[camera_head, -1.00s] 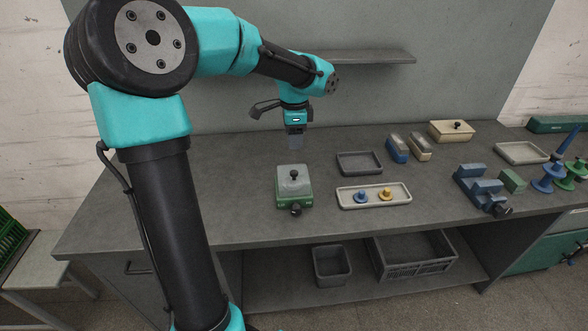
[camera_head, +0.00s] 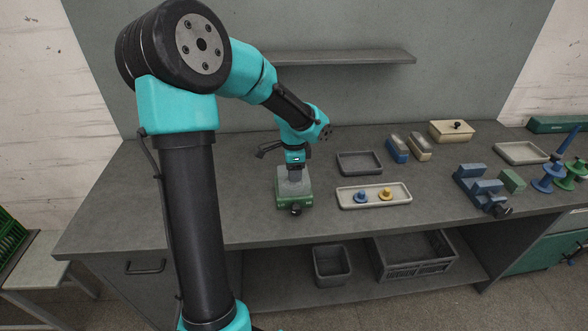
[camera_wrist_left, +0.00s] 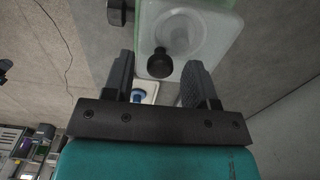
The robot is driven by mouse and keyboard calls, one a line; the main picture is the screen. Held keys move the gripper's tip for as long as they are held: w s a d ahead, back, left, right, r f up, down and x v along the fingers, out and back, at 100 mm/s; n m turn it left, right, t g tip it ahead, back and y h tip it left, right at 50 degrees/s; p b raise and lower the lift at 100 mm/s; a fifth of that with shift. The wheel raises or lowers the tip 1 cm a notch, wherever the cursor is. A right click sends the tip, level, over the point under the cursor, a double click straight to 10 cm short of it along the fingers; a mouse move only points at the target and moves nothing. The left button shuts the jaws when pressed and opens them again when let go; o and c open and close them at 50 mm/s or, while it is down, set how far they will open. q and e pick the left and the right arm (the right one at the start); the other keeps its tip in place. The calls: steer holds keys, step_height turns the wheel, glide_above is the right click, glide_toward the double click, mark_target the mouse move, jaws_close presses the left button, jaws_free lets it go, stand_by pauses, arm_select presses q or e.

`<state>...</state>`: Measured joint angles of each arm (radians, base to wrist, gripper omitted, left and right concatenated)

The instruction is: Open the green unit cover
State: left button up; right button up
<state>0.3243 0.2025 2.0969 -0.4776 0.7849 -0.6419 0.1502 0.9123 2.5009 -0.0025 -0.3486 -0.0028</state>
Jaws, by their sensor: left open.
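The green unit (camera_head: 293,202) stands on the bench left of centre. It has a green base, a pale grey cover (camera_head: 283,187) on top and a dark knob (camera_head: 295,210) at its front. The cover looks closed. My left gripper (camera_head: 295,176) points down just above the cover and hides its top knob in the head view. In the left wrist view the fingers are open, with the black cover knob (camera_wrist_left: 160,62) showing between them. I cannot tell whether the fingers touch it. My right gripper is not in view.
A pale tray (camera_head: 346,204) with a blue and a yellow spool lies right of the unit. An empty dark tray (camera_head: 359,171) is behind it. Blue and beige blocks, a beige box (camera_head: 451,131) and a blue fixture (camera_head: 480,188) stand farther right. The bench left of the unit is clear.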

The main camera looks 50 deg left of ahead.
arm_select(q)
jaws_close()
stand_by(0.4)
